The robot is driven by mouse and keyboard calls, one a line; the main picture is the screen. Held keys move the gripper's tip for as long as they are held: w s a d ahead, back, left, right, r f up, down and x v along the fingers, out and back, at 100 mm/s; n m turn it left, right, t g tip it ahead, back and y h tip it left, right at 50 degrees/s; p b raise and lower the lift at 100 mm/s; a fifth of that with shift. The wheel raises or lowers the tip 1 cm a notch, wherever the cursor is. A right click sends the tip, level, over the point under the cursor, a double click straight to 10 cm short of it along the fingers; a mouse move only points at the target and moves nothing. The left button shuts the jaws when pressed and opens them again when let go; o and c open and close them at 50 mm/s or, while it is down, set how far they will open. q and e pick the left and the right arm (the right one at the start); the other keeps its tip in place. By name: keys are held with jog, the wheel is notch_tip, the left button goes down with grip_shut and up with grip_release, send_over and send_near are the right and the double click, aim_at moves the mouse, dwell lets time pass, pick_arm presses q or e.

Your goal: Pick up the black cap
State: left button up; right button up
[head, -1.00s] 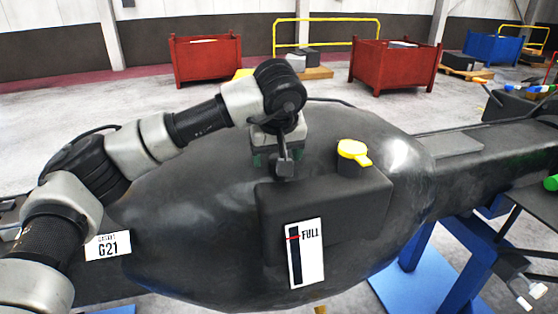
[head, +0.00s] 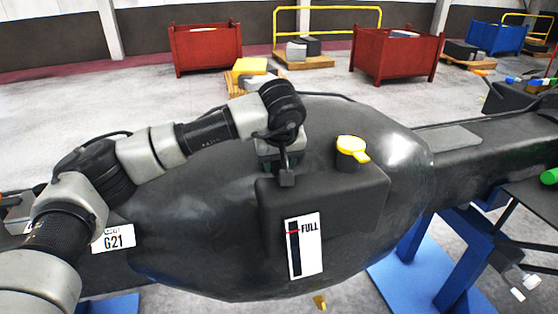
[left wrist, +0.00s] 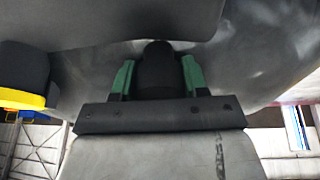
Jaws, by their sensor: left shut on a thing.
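The black cap (left wrist: 155,68) shows in the left wrist view as a dark rounded cylinder between the two green fingers. My left gripper (left wrist: 154,78) is shut on it, one finger on each side. In the head view my left gripper (head: 270,160) points down behind the dark raised box on the big black casting, left of the yellow cap. The cap is hidden there by the wrist and the box. I cannot tell whether the cap is still seated. My right gripper is not in view.
The yellow cap (head: 352,147) sits on a black neck close to the right of my left gripper. The casting (head: 190,220) carries a FULL gauge label (head: 304,246) and a G21 label (head: 113,238). Blue supports (head: 440,255) stand under it. Red bins (head: 395,55) are far behind.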

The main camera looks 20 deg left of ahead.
pick_arm(q)
jog(key=shift+r+b, duration=0.45)
jog(key=shift+r, duration=0.15)
notch_tip(320, 180, up, 3)
jog(key=shift+f+b, duration=0.2)
jog(key=shift+b, duration=0.55)
jog(key=d+r+b, duration=0.3)
jog(key=d+r, duration=0.4)
jog(key=d, duration=0.4)
jog(key=shift+s+d+r, duration=0.15)
jog(key=shift+s+d, duration=0.05)
jog(key=shift+d, duration=0.15)
